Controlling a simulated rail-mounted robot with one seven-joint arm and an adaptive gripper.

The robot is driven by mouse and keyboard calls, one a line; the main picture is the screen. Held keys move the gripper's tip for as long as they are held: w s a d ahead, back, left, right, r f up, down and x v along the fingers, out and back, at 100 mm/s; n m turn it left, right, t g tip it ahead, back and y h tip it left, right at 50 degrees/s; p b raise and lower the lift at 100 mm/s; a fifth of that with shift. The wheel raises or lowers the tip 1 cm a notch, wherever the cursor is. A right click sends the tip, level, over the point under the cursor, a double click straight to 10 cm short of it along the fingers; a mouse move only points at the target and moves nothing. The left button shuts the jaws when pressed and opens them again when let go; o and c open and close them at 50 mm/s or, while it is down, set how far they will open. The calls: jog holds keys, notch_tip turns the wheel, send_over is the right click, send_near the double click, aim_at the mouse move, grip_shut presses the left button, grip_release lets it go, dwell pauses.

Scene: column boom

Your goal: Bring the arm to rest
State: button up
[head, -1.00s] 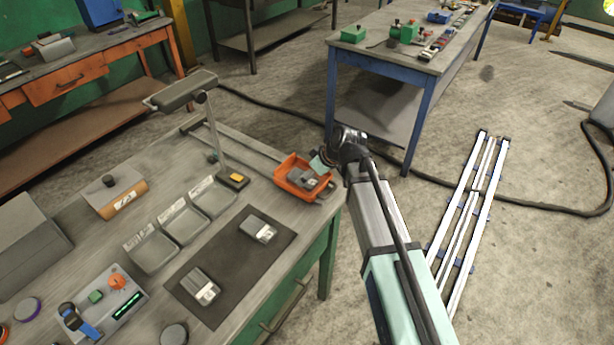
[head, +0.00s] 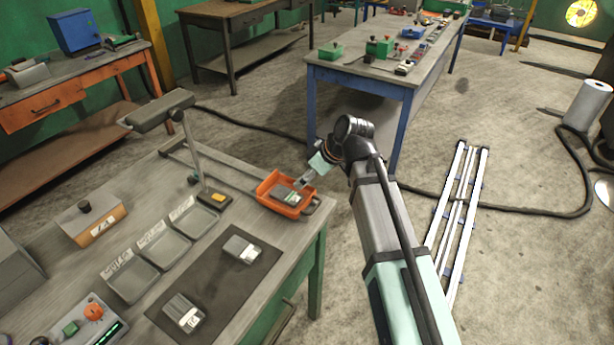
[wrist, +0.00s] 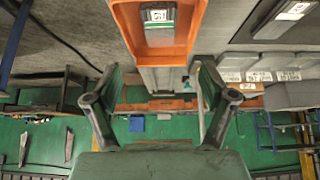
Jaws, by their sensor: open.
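My arm reaches from the lower right of the head view to the table's right corner. My gripper (head: 300,183) is open and empty there, at the right side of the orange tray (head: 264,190) and seemingly a little above it. A grey device with a pale label (head: 288,196) lies in the tray. In the wrist view both fingers of my gripper (wrist: 157,85) stand wide apart with nothing between them. The orange tray (wrist: 128,22) and the labelled device in it (wrist: 158,24) show at the top, beyond the fingertips.
Two grey devices (head: 242,249) (head: 184,313) lie on a dark mat (head: 222,285). Several grey bins (head: 163,247) and a lamp stand (head: 197,155) are on the same table. A blue-legged table (head: 400,82) stands behind. White rails (head: 462,200) lie on the floor at right.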

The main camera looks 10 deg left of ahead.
jog(key=d+f+m+h, duration=0.2)
jog(key=d+f+m, duration=0.2)
jog(key=d+f, duration=0.75)
jog(key=s+d+f+m+g+h, duration=0.1)
jog(key=s+d+f+m+h, duration=0.1)
jog(key=s+d+f+m, duration=0.4)
jog(key=s+d+f+m+h, duration=0.1)
jog(key=s+d+f, duration=0.2)
jog(key=d+f, duration=0.6)
jog(key=s+d+f+m+g+h, duration=0.15)
jog(key=s+d+f+m, duration=0.3)
jog(key=d, duration=0.45)
jog(key=s+f+g, duration=0.2)
jog(key=s+f, duration=0.4)
jog(key=s, duration=0.3)
jog(key=s+f+g, duration=0.2)
jog(key=s+f, duration=0.4)
jog(key=s, duration=0.3)
jog(key=s+a+f+g, duration=0.1)
jog(key=s+f+g, duration=0.1)
jog(key=s+f, duration=0.4)
jog(key=s+n, duration=0.1)
jog(key=s, duration=0.3)
jog(key=shift+a+f, duration=0.1)
